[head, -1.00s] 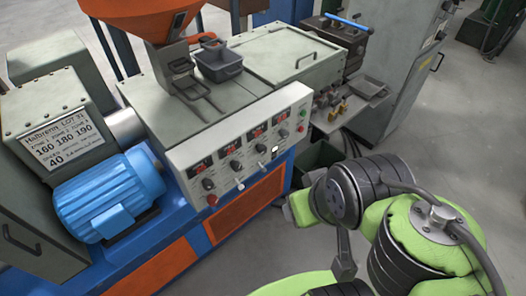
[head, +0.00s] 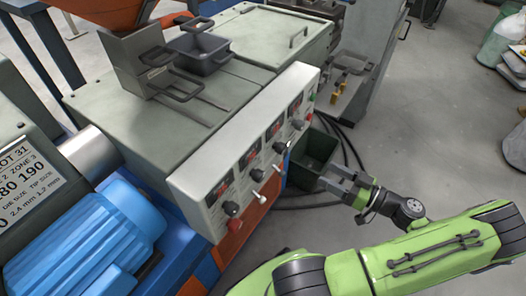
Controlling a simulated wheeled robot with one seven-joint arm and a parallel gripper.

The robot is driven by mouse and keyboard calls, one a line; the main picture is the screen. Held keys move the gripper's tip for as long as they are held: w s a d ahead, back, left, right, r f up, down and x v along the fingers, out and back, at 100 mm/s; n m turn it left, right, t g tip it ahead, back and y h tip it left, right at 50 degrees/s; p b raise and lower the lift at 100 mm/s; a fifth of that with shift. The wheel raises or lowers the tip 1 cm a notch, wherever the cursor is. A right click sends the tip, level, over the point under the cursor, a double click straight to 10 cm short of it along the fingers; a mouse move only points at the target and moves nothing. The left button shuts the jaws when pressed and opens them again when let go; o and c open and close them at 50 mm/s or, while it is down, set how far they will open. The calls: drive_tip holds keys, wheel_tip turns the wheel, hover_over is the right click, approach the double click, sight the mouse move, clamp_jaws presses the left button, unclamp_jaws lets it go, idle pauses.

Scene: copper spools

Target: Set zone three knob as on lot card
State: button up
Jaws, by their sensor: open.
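The control panel (head: 190,190) on the extruder's front carries a slanting row of red displays with dark knobs below them. The third knob from the left (head: 280,148) sits below the third display (head: 275,127); panel labels and digits are too small to read. The lot card (head: 30,185) at the left edge is partly cut off; it shows "LOT 31", "ZONE 3" and "190" at the right end of its number row. My gripper (head: 329,178) is open and empty, right of the panel and apart from it, with its fingers pointing left.
A dark green bin (head: 312,158) stands on the floor behind my gripper. A blue motor (head: 90,240) is at lower left.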

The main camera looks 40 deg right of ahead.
sight(284, 150)
drive_tip(key=b+x, duration=0.2)
drive_tip(key=x, duration=1.3)
drive_tip(key=shift+w+d+r, duration=0.1)
drive_tip(key=shift+w+d, duration=0.05)
drive_tip(key=shift+w, duration=0.05)
drive_tip(key=c, duration=1)
drive_tip(key=shift+c, duration=0.2)
